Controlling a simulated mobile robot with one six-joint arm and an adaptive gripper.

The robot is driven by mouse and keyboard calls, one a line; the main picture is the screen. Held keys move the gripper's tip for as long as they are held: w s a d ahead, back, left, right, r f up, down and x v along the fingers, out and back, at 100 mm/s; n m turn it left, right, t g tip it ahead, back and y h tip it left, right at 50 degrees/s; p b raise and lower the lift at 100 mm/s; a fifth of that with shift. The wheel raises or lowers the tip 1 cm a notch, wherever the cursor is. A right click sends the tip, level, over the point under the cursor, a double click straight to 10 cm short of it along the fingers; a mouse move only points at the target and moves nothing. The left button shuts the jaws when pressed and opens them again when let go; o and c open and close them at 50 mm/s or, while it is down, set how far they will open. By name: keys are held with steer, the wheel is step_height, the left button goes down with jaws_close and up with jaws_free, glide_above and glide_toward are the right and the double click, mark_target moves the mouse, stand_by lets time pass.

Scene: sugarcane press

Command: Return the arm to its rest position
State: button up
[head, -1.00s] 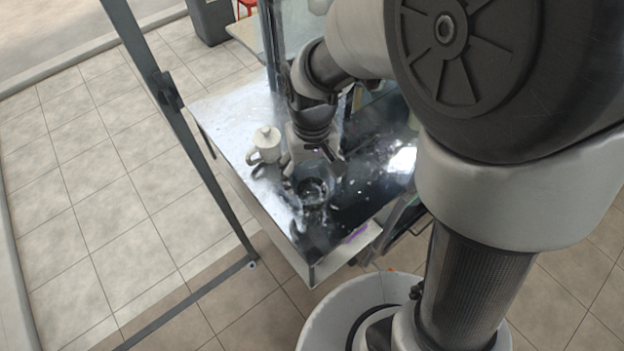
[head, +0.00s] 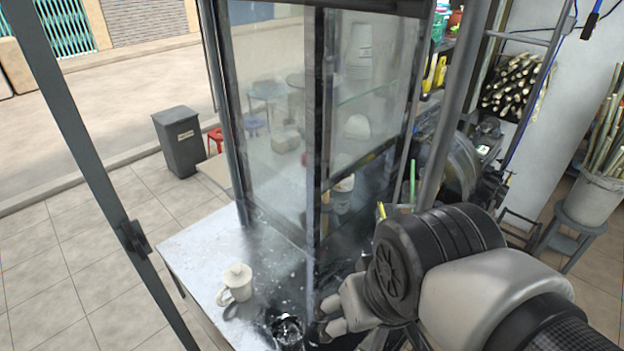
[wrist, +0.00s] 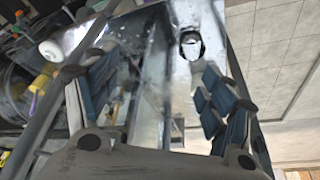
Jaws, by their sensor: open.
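My gripper (head: 338,312) is at the right side of the shiny metal counter (head: 195,250) in the head view, partly hidden by my own arm. In the wrist view my gripper (wrist: 155,85) has its two dark fingers spread wide, with nothing between them. My arm is bent and comes in from the lower right. A round glass-like container (head: 287,328) stands on the counter, left of the gripper and cut by the bottom edge. A white-and-dark item (wrist: 190,45) shows beyond the fingers in the wrist view.
A glass cabinet (head: 270,120) with metal posts rises behind the counter, close to my arm. A slanted grey post (head: 85,150) crosses the left side. A press machine (head: 455,165) and a bucket of cane (head: 590,195) stand right.

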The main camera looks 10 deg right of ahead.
steer(key=shift+s+d+r+t, duration=0.15)
steer(key=shift+s+d, duration=0.1)
steer(key=shift+s, duration=0.3)
steer(key=shift+s+d+r+t, duration=0.15)
steer(key=shift+s+d, duration=0.1)
steer(key=shift+s, duration=0.3)
step_height(320, 180, down, 3)
steer(key=b, duration=0.3)
steer(key=shift+f, duration=0.2)
